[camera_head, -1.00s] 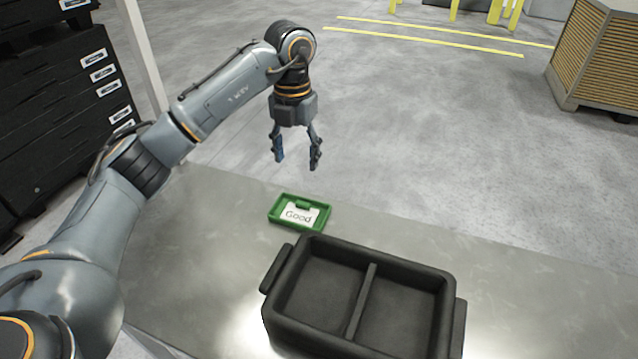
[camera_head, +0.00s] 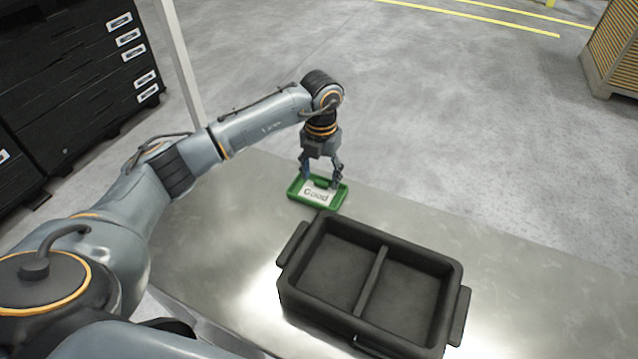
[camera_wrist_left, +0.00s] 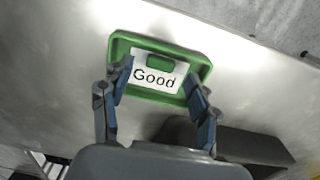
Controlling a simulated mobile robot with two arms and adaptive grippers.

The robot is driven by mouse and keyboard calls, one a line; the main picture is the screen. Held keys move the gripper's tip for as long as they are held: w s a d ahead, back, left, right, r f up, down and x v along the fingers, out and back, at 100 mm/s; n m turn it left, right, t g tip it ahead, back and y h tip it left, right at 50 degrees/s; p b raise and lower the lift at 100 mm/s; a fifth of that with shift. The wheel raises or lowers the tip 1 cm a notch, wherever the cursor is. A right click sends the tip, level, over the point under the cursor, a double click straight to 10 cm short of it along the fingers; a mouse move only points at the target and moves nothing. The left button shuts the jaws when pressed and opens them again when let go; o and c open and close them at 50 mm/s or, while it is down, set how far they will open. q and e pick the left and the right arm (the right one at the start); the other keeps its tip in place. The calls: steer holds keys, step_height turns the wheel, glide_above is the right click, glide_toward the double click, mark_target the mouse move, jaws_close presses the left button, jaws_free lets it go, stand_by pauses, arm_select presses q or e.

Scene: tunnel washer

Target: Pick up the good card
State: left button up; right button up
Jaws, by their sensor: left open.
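The good card (camera_head: 315,195) is white with "Good" written in black and a green tab at its top edge. It lies in a shallow green tray (camera_head: 330,206) on the metal table. My left gripper (camera_head: 321,181) is open and just above the card, its fingers apart over the tray. In the left wrist view the card (camera_wrist_left: 155,78) shows between the two blue fingertips (camera_wrist_left: 160,88), and the green tray (camera_wrist_left: 196,60) frames it. I cannot tell whether the fingers touch the card. My right gripper is not in view.
A black bin with two empty compartments (camera_head: 452,270) stands on the metal table (camera_head: 520,262), close to the green tray on its near side. Black stacked crates (camera_head: 75,90) stand on the floor at the left, by a white post (camera_head: 182,60). The table's right part is clear.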

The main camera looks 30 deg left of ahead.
arm_select(q)
steer(key=shift+f, duration=1)
steer(key=c, duration=1)
steer(key=shift+o, duration=0.2)
steer(key=shift+r, duration=0.1)
steer(key=shift+w+r+b, duration=0.1)
steer(key=shift+r+b, duration=0.3)
steer(key=shift+r, duration=0.05)
steer(key=r, duration=0.1)
steer(key=r+b, duration=0.1)
steer(key=shift+s+r, duration=0.35)
steer(key=s+d+r+b, duration=0.1)
steer(key=s+r+b, duration=0.2)
steer(key=s+r, duration=0.6)
steer(key=s, duration=0.4)
steer(key=shift+s+d+r+b, duration=0.15)
steer(key=shift+d+b, duration=0.2)
